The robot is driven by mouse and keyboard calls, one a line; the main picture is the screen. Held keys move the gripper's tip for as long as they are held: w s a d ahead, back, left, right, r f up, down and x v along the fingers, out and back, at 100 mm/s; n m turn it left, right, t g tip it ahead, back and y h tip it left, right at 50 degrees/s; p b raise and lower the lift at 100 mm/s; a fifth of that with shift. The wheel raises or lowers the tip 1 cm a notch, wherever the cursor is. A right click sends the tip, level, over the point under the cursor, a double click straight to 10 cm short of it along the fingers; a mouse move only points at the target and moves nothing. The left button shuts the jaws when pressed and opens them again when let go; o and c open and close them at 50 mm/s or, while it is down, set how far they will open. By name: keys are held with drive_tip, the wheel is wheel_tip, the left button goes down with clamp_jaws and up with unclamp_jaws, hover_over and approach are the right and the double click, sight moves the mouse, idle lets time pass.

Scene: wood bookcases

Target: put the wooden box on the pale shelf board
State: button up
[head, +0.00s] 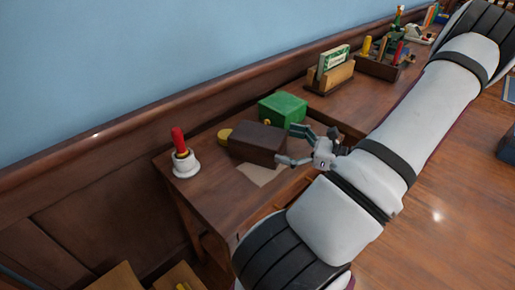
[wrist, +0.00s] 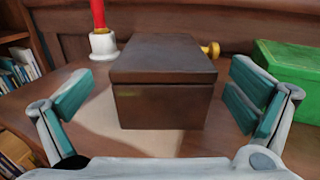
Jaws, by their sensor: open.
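The dark brown wooden box (head: 257,143) stands on the top of a low wood bookcase (head: 190,187). In the wrist view the box (wrist: 160,85) is closed and upright, centred ahead of my gripper (wrist: 160,95). The gripper's teal-padded fingers are spread, one on each side of the box, with visible gaps. In the head view my gripper (head: 291,146) reaches the box's right side. A pale flat piece (head: 263,173) shows at the box's near edge; I cannot tell whether it is the pale shelf board.
A green box (head: 282,109) stands close behind, to the right in the wrist view. A white bell with a red handle (head: 184,155) stands left. A yellow-knobbed object (head: 225,135) is beside the box. A card holder (head: 332,77) and tool rack (head: 385,63) stand further along.

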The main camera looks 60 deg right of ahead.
sight(269, 136)
drive_tip(key=w, duration=0.3)
drive_tip(key=w+b, duration=0.1)
drive_tip(key=w, duration=0.1)
drive_tip(key=shift+a+f, duration=0.25)
drive_tip(key=c, duration=1.7)
drive_tip(key=shift+r, duration=0.15)
